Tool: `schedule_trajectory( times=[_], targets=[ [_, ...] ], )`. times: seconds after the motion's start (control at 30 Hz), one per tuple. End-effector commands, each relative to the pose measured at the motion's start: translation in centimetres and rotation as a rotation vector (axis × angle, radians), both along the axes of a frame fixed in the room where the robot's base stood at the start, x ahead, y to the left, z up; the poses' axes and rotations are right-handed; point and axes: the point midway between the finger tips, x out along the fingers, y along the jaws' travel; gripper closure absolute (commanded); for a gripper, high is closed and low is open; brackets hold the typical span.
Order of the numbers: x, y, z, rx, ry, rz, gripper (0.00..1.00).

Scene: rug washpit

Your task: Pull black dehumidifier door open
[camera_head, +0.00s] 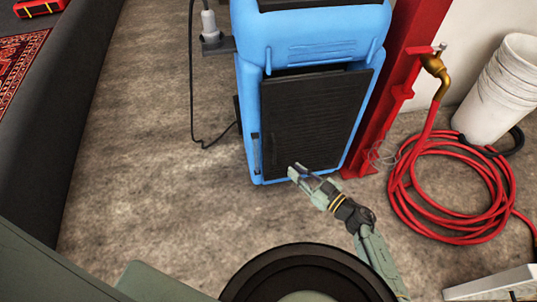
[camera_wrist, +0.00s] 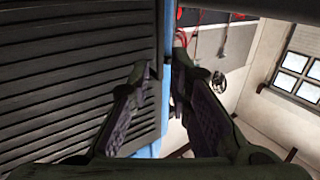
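The black slatted dehumidifier door (camera_head: 312,112) is on the front of the blue dehumidifier (camera_head: 315,35) in the head view. The door looks slightly ajar, with a dark gap along its top and its upper right corner standing out from the housing. My gripper (camera_head: 294,173) is low in front of the door. In the wrist view, the door's slats (camera_wrist: 70,75) fill the left side. My gripper (camera_wrist: 165,68) has its fingers apart there, near the door's edge, with a blue strip (camera_wrist: 166,105) between them. Contact with the door cannot be told.
A red post (camera_head: 395,80) stands right of the dehumidifier, with a brass tap (camera_head: 436,70). A coiled red hose (camera_head: 445,185) lies on the floor by stacked white buckets (camera_head: 500,95). A cable (camera_head: 192,75) hangs at the left. Floor left of the dehumidifier is clear.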

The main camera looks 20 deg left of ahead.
Motion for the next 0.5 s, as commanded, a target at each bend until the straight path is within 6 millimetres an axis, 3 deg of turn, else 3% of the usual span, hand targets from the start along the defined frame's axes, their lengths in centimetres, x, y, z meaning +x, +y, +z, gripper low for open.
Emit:
schedule_trajectory(
  times=[0.17, 0.5],
  targets=[
    [0.6, 1.5, 0.1, -0.002, -0.001, 0.004, 0.82],
    [2.9, 7.4, 0.0, 0.000, -0.001, 0.004, 0.82]
  ],
)
